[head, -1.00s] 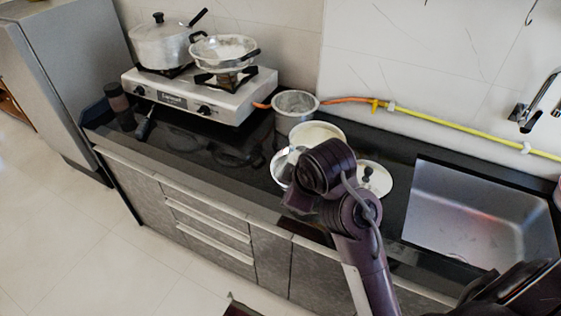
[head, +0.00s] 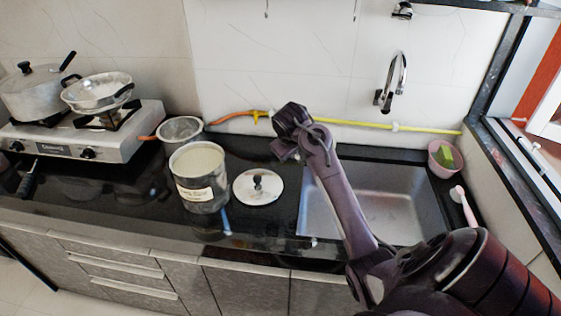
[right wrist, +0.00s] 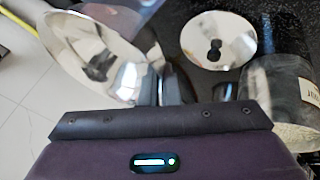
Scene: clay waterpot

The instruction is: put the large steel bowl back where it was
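The large steel bowl (right wrist: 105,58) is shiny and tilted at the upper left of the right wrist view. My right gripper (right wrist: 172,88) is shut on its rim. I cannot make out the bowl in the head view. My left gripper is not in view.
A labelled canister (head: 200,182) stands open on the black counter, with a lid (head: 258,188) with a black knob to its right. A small pot (head: 180,130) stands behind it. The sink (head: 400,205) is right, the stove (head: 70,150) left. A tap (head: 392,85) projects from the wall.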

